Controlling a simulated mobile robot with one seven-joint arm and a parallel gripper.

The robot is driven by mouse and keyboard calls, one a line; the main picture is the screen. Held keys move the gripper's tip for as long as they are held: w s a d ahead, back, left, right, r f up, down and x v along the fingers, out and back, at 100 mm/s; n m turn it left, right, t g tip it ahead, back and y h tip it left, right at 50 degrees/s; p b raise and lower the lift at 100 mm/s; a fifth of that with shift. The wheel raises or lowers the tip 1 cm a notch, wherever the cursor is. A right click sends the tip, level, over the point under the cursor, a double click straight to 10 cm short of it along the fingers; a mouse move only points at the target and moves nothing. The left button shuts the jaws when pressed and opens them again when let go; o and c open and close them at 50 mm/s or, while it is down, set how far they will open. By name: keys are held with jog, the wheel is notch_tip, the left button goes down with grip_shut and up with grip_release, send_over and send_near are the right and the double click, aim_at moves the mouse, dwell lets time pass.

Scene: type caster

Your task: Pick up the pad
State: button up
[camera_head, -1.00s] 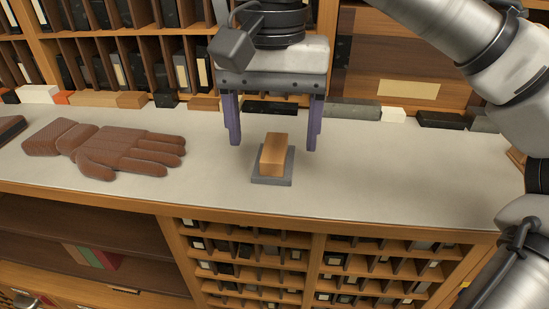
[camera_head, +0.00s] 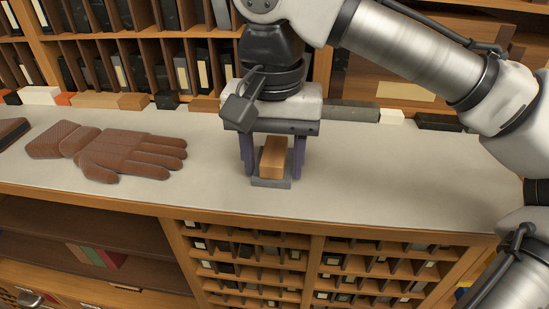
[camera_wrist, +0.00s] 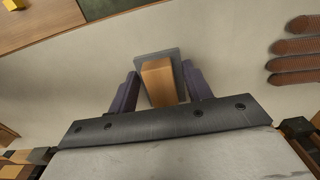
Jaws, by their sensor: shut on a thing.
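The pad (camera_head: 273,158) is an orange-brown wooden block on a flat dark grey base, resting on the pale countertop. It also shows in the wrist view (camera_wrist: 157,84), between two purple fingers. My gripper (camera_head: 271,171) points down over the pad, one finger on each side of the wooden block, and is shut on it. In the wrist view my gripper (camera_wrist: 161,76) has the grey base showing past the fingertips. The base appears to be still on the counter. The finger contact itself is partly hidden.
A brown padded glove (camera_head: 125,153) lies on the counter to the left. Small blocks and bars (camera_head: 350,112) line the counter's back edge below the shelves. The counter (camera_head: 350,185) is clear to the right of the pad. Compartment drawers (camera_head: 270,255) sit below the front edge.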

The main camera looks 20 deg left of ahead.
aim_at(273, 157)
notch_tip(273, 157, up, 10)
jog(key=shift+r, duration=0.1)
dwell(0.5)
jog(key=o, duration=0.3)
jog(key=shift+c, duration=1)
